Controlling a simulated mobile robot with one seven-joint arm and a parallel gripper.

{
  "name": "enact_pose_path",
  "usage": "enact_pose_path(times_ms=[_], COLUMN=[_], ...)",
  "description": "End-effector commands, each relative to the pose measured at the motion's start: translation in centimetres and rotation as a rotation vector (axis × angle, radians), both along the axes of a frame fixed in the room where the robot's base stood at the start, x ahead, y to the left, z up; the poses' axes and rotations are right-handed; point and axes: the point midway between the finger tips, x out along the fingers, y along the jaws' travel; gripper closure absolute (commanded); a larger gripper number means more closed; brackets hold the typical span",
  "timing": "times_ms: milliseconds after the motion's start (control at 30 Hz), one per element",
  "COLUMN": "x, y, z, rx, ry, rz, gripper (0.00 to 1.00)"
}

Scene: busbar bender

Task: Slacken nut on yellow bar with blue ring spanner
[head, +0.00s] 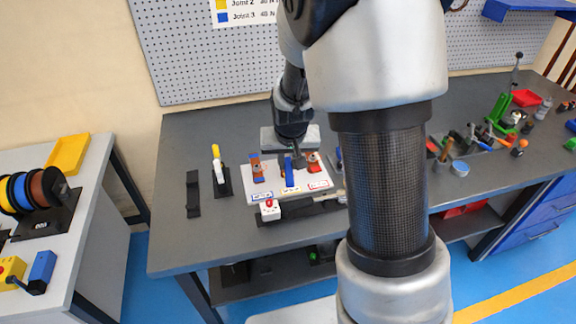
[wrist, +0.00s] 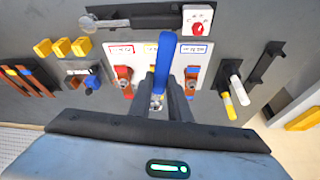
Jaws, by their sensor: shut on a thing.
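The blue ring spanner (wrist: 164,62) is between the fingers of my gripper (wrist: 165,100), which is shut on it. In the head view the spanner (head: 289,174) stands out over the middle of the white board (head: 272,187), below my gripper (head: 297,152). A small silver part (wrist: 157,102) shows between the fingers in the wrist view; I cannot tell whether it is the nut or whether the spanner's ring is around it. The middle station and its yellow bar are mostly hidden by the spanner and fingers.
A red-marked copper clamp (wrist: 122,78) and a blue-marked one (wrist: 191,76) flank the spanner closely. A red-knobbed white box (wrist: 198,20) is on the bench. Yellow blocks (wrist: 62,47) and a holder with yellow- and white-tipped tools (wrist: 230,75) are at the sides.

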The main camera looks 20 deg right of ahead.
Motion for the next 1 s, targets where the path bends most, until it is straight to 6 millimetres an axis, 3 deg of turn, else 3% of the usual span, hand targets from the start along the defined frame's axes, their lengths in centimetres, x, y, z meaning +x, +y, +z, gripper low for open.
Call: enact_pose_path(times_ms=[33, 200, 1000], x=[0.1, 0.1, 0.1], y=[0.0, -0.1, 0.0], z=[-1.9, -4.6, -5.3], rx=[0.0, 0.001, 0.0], ry=[0.0, -0.003, -0.005], rz=[0.0, -0.001, 0.0], gripper=[1.0, 1.0, 1.0])
